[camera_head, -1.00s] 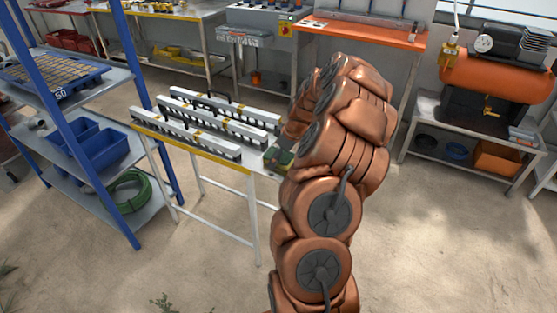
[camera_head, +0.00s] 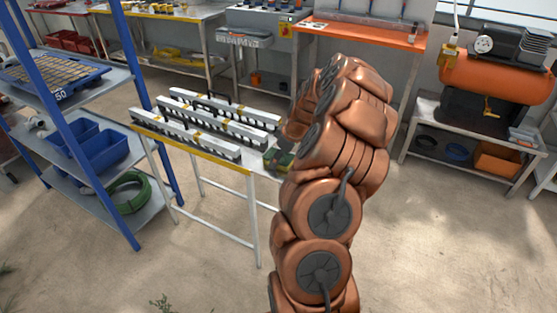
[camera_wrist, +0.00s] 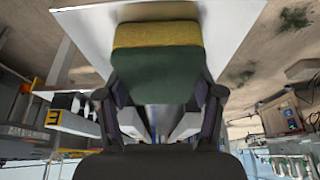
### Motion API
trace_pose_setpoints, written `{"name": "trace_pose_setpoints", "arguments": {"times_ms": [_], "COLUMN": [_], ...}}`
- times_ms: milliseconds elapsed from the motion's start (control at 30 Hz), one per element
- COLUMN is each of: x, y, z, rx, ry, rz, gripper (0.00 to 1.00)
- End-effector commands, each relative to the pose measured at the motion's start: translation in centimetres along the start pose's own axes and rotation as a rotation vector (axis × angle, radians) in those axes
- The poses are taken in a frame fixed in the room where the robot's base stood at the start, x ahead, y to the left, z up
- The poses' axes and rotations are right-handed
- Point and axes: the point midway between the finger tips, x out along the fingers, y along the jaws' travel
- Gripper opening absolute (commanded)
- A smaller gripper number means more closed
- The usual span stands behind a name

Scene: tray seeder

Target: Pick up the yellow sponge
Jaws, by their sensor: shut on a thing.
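The sponge (camera_wrist: 157,70) is a block with a yellow layer and a dark green layer, and it fills the space between my fingers in the wrist view. My gripper (camera_wrist: 161,92) is shut on it, with one dark finger at each side. In the head view a small green part of the sponge (camera_head: 284,159) shows at the right end of the white table (camera_head: 262,181), beside my arm. My arm hides most of the gripper there. I cannot tell whether the sponge touches the tabletop.
Several long black-and-white bars (camera_head: 222,118) lie on the table left of my gripper. A blue-framed shelf (camera_head: 92,172) stands to the left. An orange compressor (camera_head: 497,77) sits on a bench at the right. Open floor (camera_head: 430,240) lies at the front right.

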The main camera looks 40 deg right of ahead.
Motion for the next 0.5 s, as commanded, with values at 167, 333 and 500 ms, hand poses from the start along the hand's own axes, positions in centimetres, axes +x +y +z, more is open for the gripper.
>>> {"name": "trace_pose_setpoints", "arguments": {"times_ms": [167, 333, 500], "x": [0.01, -0.26, -0.81], "y": [-0.01, -0.02, 0.01], "z": [0.0, -0.1, -0.36], "rx": [0.0, 0.0, -0.001], "ry": [0.0, -0.001, 0.0], "rz": [0.0, -0.001, 0.0], "gripper": [0.52, 0.52, 0.52]}}
